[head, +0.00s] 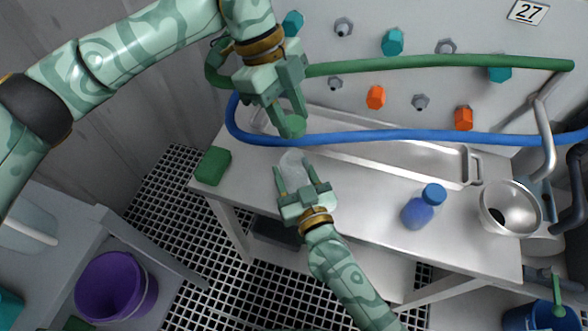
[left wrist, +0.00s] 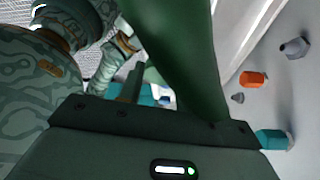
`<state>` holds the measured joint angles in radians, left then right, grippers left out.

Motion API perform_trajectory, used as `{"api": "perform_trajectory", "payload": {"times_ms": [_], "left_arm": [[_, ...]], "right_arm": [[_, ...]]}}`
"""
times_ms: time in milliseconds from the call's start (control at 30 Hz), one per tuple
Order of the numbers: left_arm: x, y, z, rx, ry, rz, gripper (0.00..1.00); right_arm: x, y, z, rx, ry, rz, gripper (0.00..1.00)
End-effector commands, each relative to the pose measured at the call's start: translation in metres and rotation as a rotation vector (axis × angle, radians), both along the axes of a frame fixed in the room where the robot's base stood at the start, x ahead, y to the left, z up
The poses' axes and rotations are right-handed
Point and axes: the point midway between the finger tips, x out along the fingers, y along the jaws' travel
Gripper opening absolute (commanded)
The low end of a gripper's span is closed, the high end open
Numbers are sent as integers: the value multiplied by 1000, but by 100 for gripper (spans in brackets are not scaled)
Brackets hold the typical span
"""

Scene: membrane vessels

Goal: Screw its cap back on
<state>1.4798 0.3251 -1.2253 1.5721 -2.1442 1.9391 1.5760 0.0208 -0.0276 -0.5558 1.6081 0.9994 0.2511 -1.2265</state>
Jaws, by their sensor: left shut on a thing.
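My left gripper (head: 288,118) comes down from the top in the head view and is shut on a green cap (head: 295,126). The cap is held above a clear vessel (head: 292,160), apart from it in the picture. The vessel is pale and see-through, at the left part of the steel bench. My right gripper (head: 301,178) has its fingers on either side of the vessel and looks shut on it. In the left wrist view a dark green shape fills the middle, and the cap cannot be made out.
A blue hose (head: 380,138) and a green hose (head: 430,64) run across behind the grippers. A blue bottle with a blue cap (head: 433,194), a steel bowl (head: 509,208) and a green block (head: 213,166) are on the bench (head: 360,215). A purple bucket (head: 110,288) stands lower left.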

Motion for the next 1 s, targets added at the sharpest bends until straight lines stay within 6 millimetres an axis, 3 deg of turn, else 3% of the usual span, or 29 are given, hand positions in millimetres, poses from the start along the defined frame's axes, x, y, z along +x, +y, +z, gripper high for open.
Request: {"api": "perform_trajectory", "payload": {"times_ms": [400, 1000], "left_arm": [[-1, 0, -49, 1, 0, 1, 13], [0, 0, -52, 0, 0, 0, 13]], "right_arm": [[0, 0, 0, 0, 0, 0, 9], [0, 0, 0, 0, 0, 0, 9]]}}
